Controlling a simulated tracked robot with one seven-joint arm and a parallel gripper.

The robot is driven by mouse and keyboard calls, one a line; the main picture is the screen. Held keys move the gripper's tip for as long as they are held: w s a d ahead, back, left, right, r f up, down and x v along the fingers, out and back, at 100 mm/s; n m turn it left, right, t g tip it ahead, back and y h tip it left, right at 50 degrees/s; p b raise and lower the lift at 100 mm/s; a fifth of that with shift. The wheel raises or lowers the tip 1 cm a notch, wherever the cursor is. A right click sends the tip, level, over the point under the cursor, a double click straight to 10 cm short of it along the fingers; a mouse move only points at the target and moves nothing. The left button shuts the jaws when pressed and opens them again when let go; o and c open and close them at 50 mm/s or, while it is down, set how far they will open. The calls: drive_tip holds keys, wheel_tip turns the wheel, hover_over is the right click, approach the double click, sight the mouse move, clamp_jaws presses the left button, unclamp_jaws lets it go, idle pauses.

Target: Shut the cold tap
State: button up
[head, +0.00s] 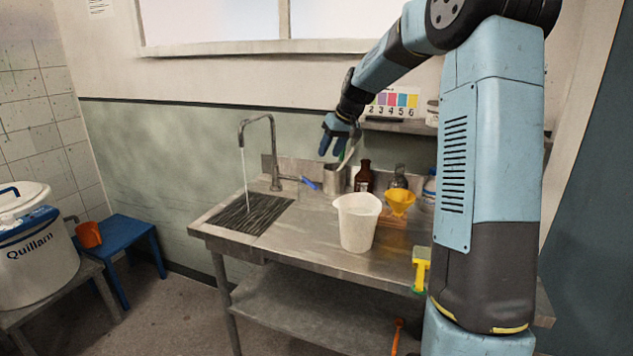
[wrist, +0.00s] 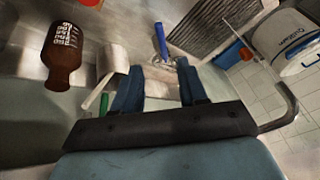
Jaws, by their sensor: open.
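The tap (head: 273,150) is a grey metal gooseneck at the back of the steel sink bench. A thin stream of water (head: 244,180) falls from its spout onto the dark ribbed drain area (head: 248,215). A blue lever (head: 309,184) sticks out at the right of the tap's base. My gripper (head: 334,150) is open and empty, above and to the right of the lever. In the wrist view the blue lever (wrist: 161,40) lies beyond the gap between my open fingers (wrist: 159,68), apart from them.
Brown bottles (head: 363,177), a white bucket (head: 357,228) and a yellow funnel (head: 400,200) stand to the right. The bench between drain and bucket is clear. A lidded tub (head: 35,250) stands far left.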

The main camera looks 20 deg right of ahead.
sight(308, 183)
drive_tip(key=x, duration=1.3)
drive_tip(key=shift+f, duration=0.15)
clamp_jaws()
drive_tip(key=shift+a, duration=0.1)
